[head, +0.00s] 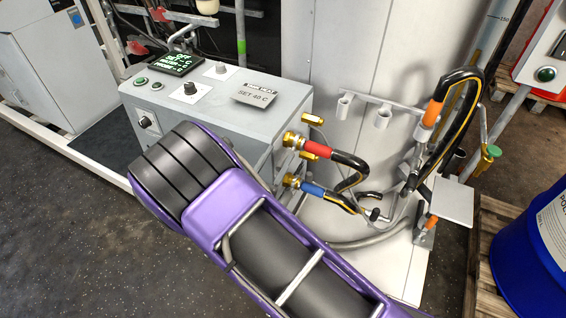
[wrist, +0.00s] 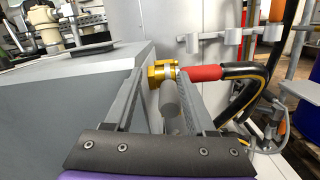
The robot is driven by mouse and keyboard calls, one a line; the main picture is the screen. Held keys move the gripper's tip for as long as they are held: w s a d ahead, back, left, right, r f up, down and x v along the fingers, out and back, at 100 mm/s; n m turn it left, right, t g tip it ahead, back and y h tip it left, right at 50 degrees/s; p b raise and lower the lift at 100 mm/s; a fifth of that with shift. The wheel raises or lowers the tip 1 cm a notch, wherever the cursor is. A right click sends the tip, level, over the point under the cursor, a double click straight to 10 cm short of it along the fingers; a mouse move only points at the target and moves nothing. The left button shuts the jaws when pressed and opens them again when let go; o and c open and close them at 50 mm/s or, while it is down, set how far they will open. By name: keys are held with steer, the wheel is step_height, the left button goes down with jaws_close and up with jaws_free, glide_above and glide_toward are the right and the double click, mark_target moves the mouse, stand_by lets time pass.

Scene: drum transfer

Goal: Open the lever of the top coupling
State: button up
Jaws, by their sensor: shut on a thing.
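The top coupling (head: 291,139) is brass, on the right side of the grey heater box, with a red-sleeved hose (head: 317,148) leading right from it. In the wrist view the brass coupling (wrist: 158,73) lies just beyond my fingertips, with the red sleeve (wrist: 202,73) to its right. My gripper (wrist: 166,84) is shut on a grey rounded bar (wrist: 170,103), which appears to be the coupling's lever. The bar points from the coupling toward the camera. The lever's exact angle is hard to tell. In the head view my arm hides the gripper and the lever.
A lower coupling (head: 289,182) with a blue-sleeved hose (head: 312,189) sits below the top one. The grey box (head: 225,110) is close on the left. A holder rail (head: 380,103) with cups and a looped hose stand right. A blue drum (head: 530,250) is far right.

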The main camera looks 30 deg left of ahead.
steer(key=o, duration=0.3)
steer(key=shift+g+h, duration=0.4)
steer(key=shift+g, duration=0.2)
steer(key=f, duration=0.1)
steer(key=w+d+f, duration=0.1)
steer(key=w+f, duration=0.1)
steer(key=shift+d, duration=0.35)
steer(key=shift+s+a, duration=0.1)
steer(key=shift+a, duration=0.1)
steer(key=shift+t+y, duration=0.4)
steer(key=shift+t, duration=0.1)
steer(key=s, duration=1.2)
steer(key=s+a+r, duration=0.1)
steer(key=s, duration=0.6)
steer(key=shift+s+p, duration=0.1)
steer(key=shift+p, duration=0.25)
